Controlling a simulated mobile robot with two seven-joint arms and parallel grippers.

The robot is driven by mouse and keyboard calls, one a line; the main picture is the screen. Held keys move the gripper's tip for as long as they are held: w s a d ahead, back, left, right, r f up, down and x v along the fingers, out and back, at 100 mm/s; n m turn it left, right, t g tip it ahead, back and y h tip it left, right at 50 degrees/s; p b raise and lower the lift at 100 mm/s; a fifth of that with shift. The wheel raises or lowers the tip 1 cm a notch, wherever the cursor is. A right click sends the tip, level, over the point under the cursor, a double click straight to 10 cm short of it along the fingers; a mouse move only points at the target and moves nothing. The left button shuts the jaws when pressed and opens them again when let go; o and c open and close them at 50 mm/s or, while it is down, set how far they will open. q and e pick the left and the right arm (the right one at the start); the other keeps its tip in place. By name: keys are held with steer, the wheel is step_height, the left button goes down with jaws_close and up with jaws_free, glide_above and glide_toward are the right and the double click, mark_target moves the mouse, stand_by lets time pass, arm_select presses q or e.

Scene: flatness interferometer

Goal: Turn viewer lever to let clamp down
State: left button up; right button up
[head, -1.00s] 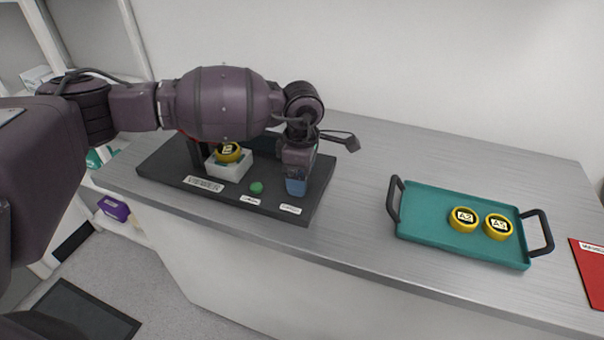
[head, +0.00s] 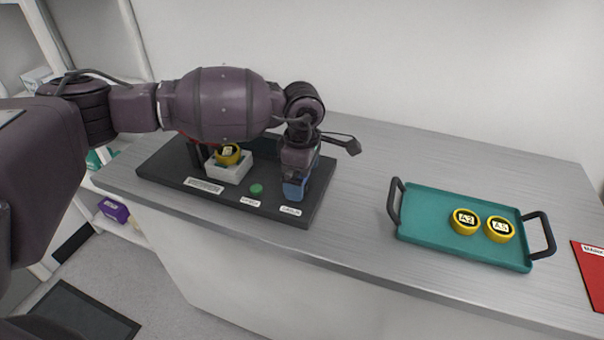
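The viewer is a dark base plate (head: 240,200) at the back left of the counter, with a label on its front. A yellow round piece (head: 228,155) sits in a white block (head: 229,174) on it. A green button (head: 256,189) is to the right of the block. My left gripper (head: 294,190) points down over the right end of the base, with a blue part at its lower end. I cannot tell whether its fingers are open or shut. The lever is not clearly seen; my arm hides much of the viewer's back, including the clamp. My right gripper is not in view.
A teal tray (head: 425,231) with black handles stands to the right, holding two yellow pieces marked A2 (head: 464,221) and A5 (head: 500,229). A red sheet (head: 592,272) lies at the right edge. The counter between viewer and tray is clear.

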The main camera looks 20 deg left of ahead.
arm_select(q)
step_height(320, 180, up, 9)
steer(key=shift+r+p, duration=0.15)
steer(key=shift+p, duration=0.15)
steer(key=shift+r, duration=0.75)
